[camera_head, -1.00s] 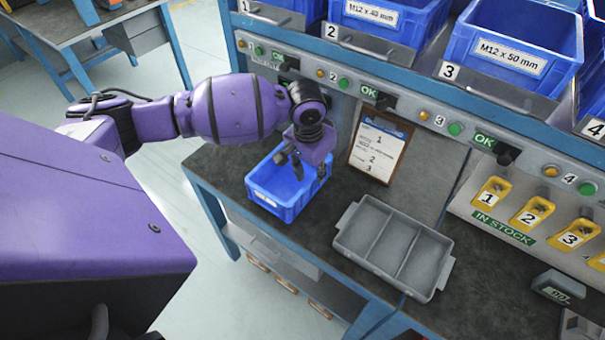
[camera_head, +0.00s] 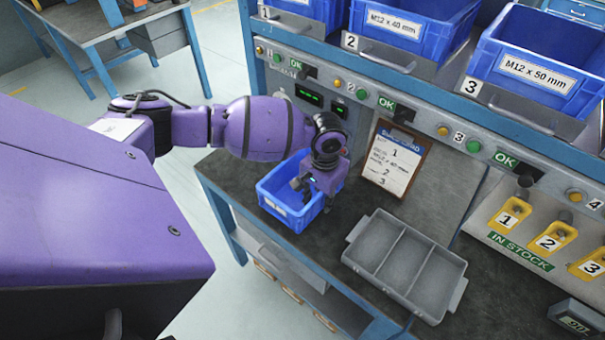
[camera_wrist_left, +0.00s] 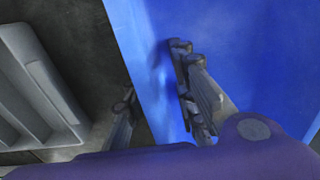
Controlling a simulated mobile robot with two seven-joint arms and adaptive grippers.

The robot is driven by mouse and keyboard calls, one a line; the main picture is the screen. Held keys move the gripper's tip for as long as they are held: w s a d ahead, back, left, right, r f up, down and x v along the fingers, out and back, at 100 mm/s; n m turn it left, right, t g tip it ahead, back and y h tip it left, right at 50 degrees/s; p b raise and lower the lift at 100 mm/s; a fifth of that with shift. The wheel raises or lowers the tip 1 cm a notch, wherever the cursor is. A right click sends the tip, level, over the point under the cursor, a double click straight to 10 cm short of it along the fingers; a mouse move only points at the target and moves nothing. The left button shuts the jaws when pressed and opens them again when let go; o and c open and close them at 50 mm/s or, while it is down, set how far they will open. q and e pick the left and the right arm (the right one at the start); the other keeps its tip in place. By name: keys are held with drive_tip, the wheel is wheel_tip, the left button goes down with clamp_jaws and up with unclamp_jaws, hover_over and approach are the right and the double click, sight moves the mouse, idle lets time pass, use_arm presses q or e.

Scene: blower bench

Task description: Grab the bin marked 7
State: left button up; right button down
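A small open blue bin (camera_head: 279,204) stands on the dark bench top near its left end. A white label is on its front face, too small to read, so I cannot tell if it says 7. My left gripper (camera_head: 314,194) is at the bin's right wall, pointing down. In the left wrist view the left gripper (camera_wrist_left: 158,105) is open, its fingers apart. One finger is over the blue inside of the bin (camera_wrist_left: 255,50), the other outside the wall over the bench. Contact with the wall is unclear. My right gripper is not in view.
A grey divided tray (camera_head: 408,262) lies right of the bin with bench between them. A clipboard (camera_head: 394,160) leans behind. Large blue bins (camera_head: 535,65) stand on the shelf above a panel of lamps and buttons. Yellow numbered holders (camera_head: 555,240) are at the right.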

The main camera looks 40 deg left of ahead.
use_arm(q)
clamp_jaws()
idle(0.3)
